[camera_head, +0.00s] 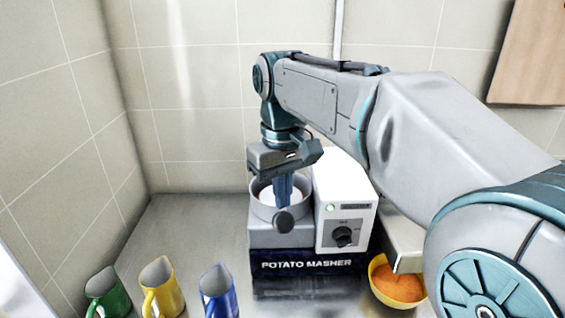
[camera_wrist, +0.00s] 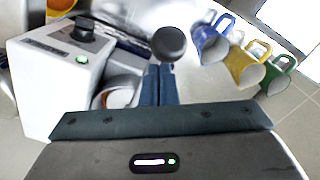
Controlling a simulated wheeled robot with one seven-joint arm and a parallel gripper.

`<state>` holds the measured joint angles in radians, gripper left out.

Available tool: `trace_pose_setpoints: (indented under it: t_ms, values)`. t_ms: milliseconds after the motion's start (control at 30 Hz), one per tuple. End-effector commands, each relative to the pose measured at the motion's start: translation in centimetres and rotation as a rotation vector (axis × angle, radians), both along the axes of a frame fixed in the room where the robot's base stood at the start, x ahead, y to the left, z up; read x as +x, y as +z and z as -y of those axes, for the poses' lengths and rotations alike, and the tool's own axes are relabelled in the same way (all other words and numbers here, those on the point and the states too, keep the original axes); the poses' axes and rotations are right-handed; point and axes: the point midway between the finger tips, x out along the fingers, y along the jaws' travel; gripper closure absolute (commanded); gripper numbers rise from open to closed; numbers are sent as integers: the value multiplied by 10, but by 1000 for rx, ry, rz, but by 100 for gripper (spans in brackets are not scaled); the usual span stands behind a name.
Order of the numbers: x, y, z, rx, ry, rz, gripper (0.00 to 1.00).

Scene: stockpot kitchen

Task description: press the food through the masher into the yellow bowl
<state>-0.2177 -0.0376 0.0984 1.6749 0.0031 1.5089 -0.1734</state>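The potato masher (camera_head: 298,278) is a white box (camera_head: 345,205) with a dark dial and lit green light, beside a pale round hopper (camera_head: 263,207) on a grey block. My gripper (camera_head: 284,205) points down at the hopper's front. Its blue fingers are close together, with a dark round-ended pusher (camera_head: 284,222) at their tips. In the wrist view the pusher's dark round end (camera_wrist: 169,44) shows beyond the fingers; its stem is hidden. The hopper (camera_wrist: 120,97) is partly hidden behind them. The yellow bowl (camera_head: 398,297), containing orange food (camera_head: 402,284), stands right of the masher, under a pale spout.
Green (camera_head: 106,294), yellow (camera_head: 161,288) and blue (camera_head: 218,290) mugs stand at the front left. Tiled walls close off the back and left. The grey counter (camera_head: 190,228) is clear left of the masher. A wooden panel (camera_head: 530,55) is at upper right.

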Motion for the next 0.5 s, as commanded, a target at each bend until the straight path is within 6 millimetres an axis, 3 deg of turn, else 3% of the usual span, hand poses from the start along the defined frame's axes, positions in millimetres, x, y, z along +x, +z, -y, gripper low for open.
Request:
trace_pose_setpoints:
  t_ms: [500]
  values:
    - [0,46,-1,2,1,4,100]
